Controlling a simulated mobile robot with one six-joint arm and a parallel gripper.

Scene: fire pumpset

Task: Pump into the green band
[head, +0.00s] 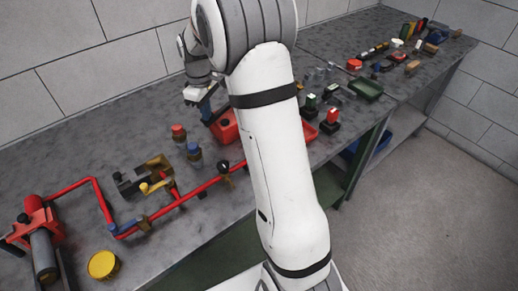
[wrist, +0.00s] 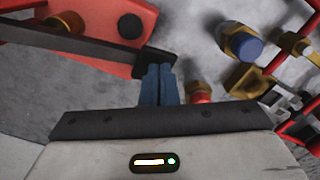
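A red box-shaped unit (head: 226,131) stands on the bench beneath my gripper. It fills the upper left of the wrist view (wrist: 110,58), with a black knob and a brass fitting on it. A dark flat lever (wrist: 85,42) crosses above it, its end at my fingertips. My gripper (head: 207,112) points down, and its blue fingers (wrist: 160,80) lie side by side, shut, at the lever's end. I cannot tell whether they touch it; nothing shows between them. No gauge face or green band can be made out.
A red pipe (head: 190,198) runs along the bench (head: 75,145) to a red machine (head: 38,225) at left. A blue-capped brass fitting (wrist: 243,45) and a red-capped fitting (head: 178,133) stand close by. A yellow round item (head: 103,265) sits near the front. Several small parts lie farther right.

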